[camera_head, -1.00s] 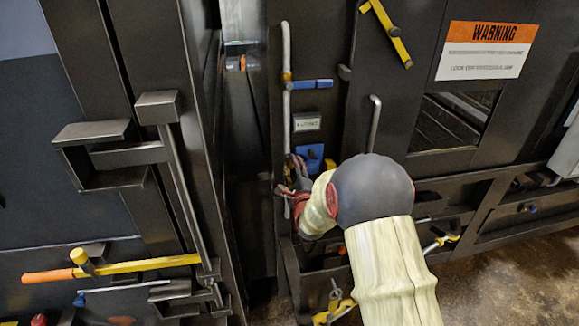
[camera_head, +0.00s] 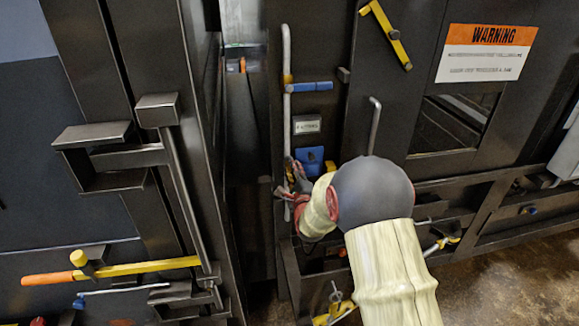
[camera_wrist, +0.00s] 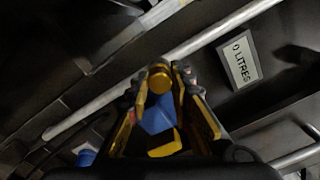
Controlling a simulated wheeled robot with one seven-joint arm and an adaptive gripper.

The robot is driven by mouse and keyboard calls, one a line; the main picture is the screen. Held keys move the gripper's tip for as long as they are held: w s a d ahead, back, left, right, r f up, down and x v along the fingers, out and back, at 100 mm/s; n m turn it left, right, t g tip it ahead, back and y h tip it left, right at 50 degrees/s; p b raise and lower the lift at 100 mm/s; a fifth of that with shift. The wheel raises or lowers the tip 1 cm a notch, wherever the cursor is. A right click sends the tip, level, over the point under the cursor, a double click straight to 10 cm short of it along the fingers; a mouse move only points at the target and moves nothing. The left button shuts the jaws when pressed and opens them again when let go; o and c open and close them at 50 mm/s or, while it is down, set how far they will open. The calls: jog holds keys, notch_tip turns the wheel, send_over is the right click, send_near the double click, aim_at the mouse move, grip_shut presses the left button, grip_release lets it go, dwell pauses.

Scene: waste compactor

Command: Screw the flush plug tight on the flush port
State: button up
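A brass-coloured round piece, which looks like the flush plug (camera_wrist: 160,80), sits between the fingertips of my gripper (camera_wrist: 161,76) in the wrist view. The fingers close in on both sides of it and appear to grip it. It lies in front of or beside a grey pipe; I cannot tell if it touches it. The flush port is not clearly visible; the plug's far end is hidden. A blue part (camera_wrist: 156,115) shows between the fingers. In the head view my gripper (camera_head: 290,188) is at the lower pipe, partly hidden by my arm.
The vertical pipe (camera_head: 287,130) has a blue lever (camera_head: 310,86) above my gripper. A blue plate (camera_head: 309,159) is close beside my gripper. A litres label (camera_wrist: 239,60) is on the panel. A handle (camera_head: 374,125) stands out at right. The dark cabinet (camera_head: 115,150) bounds the left.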

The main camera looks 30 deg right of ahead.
grip_shut()
jog(key=m+b, duration=0.4)
jog(key=m, duration=0.1)
dwell(0.3)
jog(key=shift+f+m+b, duration=0.1)
jog(key=shift+m+b, duration=0.2)
jog(key=shift+m+b, duration=1.8)
jog(key=shift+m, duration=0.6)
